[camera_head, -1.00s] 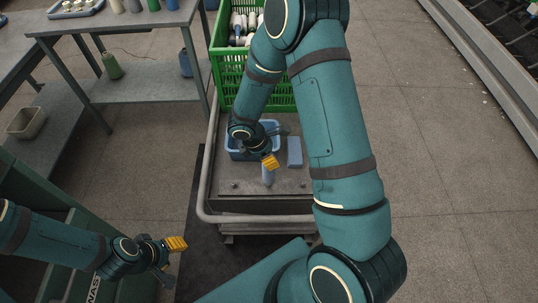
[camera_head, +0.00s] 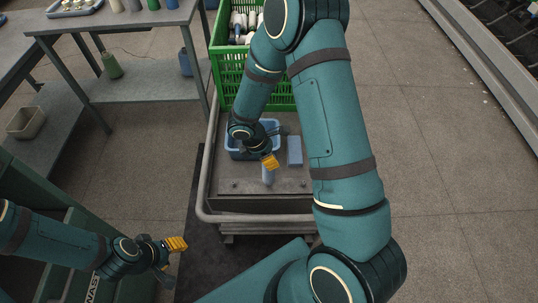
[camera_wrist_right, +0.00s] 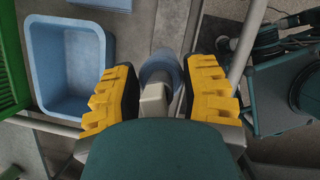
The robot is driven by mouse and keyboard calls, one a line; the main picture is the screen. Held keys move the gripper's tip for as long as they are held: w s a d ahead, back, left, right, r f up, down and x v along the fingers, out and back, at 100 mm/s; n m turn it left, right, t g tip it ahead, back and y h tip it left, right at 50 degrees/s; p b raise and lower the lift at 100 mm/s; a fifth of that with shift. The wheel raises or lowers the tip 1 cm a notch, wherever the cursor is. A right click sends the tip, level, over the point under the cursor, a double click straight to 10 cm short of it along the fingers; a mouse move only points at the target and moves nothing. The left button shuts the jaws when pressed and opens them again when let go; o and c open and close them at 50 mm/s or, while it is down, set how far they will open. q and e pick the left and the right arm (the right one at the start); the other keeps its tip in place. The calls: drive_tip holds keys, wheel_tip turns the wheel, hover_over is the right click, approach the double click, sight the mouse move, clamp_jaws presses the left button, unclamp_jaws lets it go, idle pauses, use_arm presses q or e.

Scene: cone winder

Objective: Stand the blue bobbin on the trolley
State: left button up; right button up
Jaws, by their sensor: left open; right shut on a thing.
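The blue bobbin (camera_head: 268,178) is pale blue-grey and appears upright below my right gripper (camera_head: 269,163), over the front part of the trolley deck (camera_head: 225,186). In the right wrist view the bobbin (camera_wrist_right: 161,66) sits between the yellow finger pads of my right gripper (camera_wrist_right: 160,95), which is shut on it. I cannot tell whether its base touches the deck. Its upper part is hidden by the gripper. My left gripper (camera_head: 172,258) is open and empty at the lower left, away from the trolley.
A blue tub (camera_head: 233,153), also in the right wrist view (camera_wrist_right: 105,65), stands on the trolley beside a blue-grey block (camera_head: 294,151). A green crate (camera_head: 228,85) with several bobbins is behind. A rail (camera_head: 205,185) edges the deck. A workbench (camera_head: 140,85) stands at left.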

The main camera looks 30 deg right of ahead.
drive_tip(key=shift+f+b, duration=1.15)
drive_tip(key=shift+b, duration=0.1)
idle(2.0)
drive_tip(key=o, duration=1.4)
drive_tip(key=shift+r, duration=0.1)
drive_tip(key=shift+p+v, duration=2.8)
drive_tip(key=shift+v, duration=1.15)
